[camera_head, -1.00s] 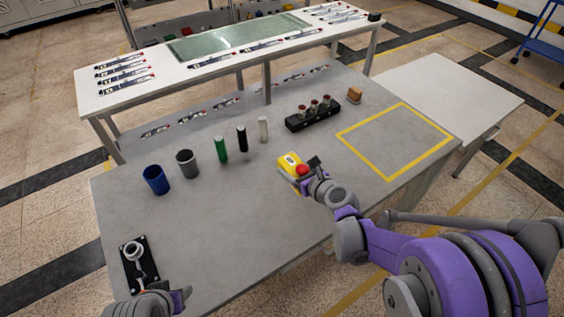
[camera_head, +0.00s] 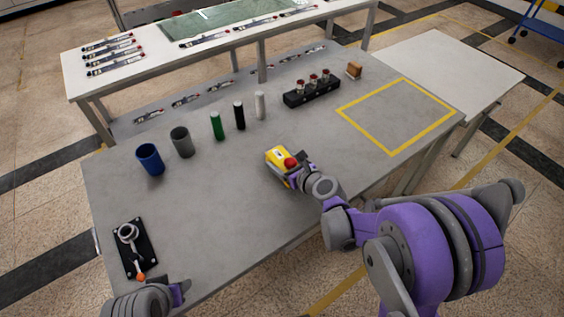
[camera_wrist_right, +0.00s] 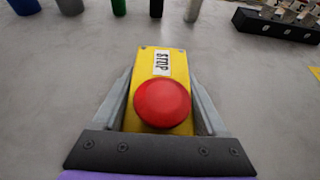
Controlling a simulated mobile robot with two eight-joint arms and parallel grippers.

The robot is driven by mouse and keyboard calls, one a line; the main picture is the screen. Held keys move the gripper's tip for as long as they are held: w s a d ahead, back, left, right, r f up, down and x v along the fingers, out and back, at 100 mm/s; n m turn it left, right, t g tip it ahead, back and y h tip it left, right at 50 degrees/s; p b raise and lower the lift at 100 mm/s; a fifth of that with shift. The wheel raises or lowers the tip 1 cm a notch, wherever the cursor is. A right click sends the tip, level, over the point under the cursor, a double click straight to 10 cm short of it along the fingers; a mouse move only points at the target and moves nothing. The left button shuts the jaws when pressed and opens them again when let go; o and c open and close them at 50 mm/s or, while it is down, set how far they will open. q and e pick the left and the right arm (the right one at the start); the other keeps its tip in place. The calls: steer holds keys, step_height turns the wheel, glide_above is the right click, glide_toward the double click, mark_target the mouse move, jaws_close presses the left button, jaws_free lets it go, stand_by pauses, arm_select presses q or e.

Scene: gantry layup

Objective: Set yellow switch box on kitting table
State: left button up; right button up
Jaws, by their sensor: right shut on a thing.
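The yellow switch box (camera_head: 277,154) has a red round button and a "STOP" label. It is in the middle of the grey table (camera_head: 215,210) near its front. My right gripper (camera_head: 290,172) is shut on it from the front. In the right wrist view the box (camera_wrist_right: 148,61) sits between the two fingers (camera_wrist_right: 163,105), with its button facing up. I cannot tell whether the box touches the table. My left gripper (camera_head: 180,290) is at the bottom left, by the table's front edge, and its fingers are too unclear to read.
A blue cup (camera_head: 150,160), a grey cup (camera_head: 182,142), and green (camera_head: 217,126), black (camera_head: 239,116) and white (camera_head: 260,105) cylinders stand behind the box. A black holder (camera_head: 312,92) is further right. A yellow-taped square (camera_head: 398,112) is empty.

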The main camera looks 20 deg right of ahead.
steer(key=shift+f, duration=0.15)
steer(key=o, duration=1.5)
steer(key=shift+s+d+r, duration=0.1)
steer(key=shift+s+r, duration=0.2)
steer(key=p+v, duration=0.1)
steer(key=v, duration=1)
steer(key=shift+s+d+r, duration=0.1)
steer(key=shift+s, duration=0.05)
